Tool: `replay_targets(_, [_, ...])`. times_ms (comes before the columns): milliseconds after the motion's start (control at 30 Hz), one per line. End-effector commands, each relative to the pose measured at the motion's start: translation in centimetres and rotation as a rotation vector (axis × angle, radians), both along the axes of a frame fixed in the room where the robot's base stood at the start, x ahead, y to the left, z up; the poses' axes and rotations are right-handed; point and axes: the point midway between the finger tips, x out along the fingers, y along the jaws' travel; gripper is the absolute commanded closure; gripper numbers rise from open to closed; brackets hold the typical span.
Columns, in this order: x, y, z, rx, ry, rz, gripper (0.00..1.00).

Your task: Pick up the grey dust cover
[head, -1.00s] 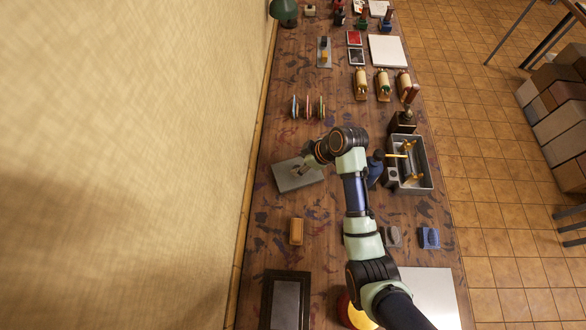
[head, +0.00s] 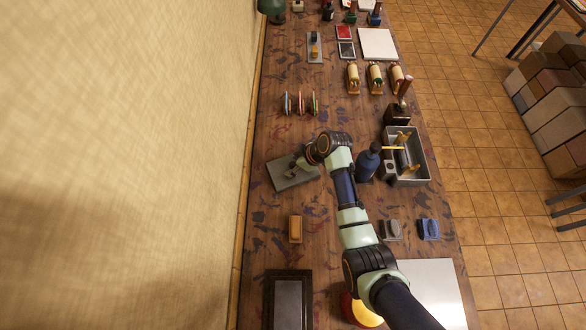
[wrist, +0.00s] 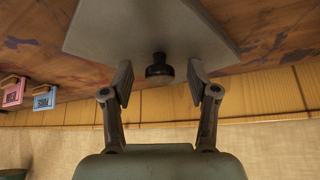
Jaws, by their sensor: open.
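The grey dust cover (head: 283,181) is a flat grey plate lying on the wooden bench near the wall. In the wrist view the plate (wrist: 110,35) fills the upper middle, with a dark round knob (wrist: 158,58) standing on it. My gripper (head: 298,166) is over the cover in the head view, which hides part of the plate and the knob. In the wrist view my gripper (wrist: 160,76) is open, one finger on each side of the knob. Gaps show between the fingers and the knob.
A dark blue bottle (head: 367,165) and a grey tray (head: 420,175) with yellow-handled parts stand right of my arm. Thin upright discs (head: 300,104) stand behind the cover. An orange block (head: 295,229) lies in front. The wall (head: 150,160) is close on the left.

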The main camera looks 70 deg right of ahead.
Motion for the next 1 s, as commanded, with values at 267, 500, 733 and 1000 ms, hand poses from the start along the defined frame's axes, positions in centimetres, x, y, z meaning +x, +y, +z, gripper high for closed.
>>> replay_targets(267, [0.0,0.0,0.1,0.000,0.000,0.000,0.66])
replay_targets(500, [0.0,0.0,0.1,0.000,0.000,0.000,1.00])
replay_targets(733, [0.0,0.0,0.2,0.000,0.000,0.000,1.00])
replay_targets(1000, [0.0,-0.1,3.4,-0.004,-0.002,0.000,1.00])
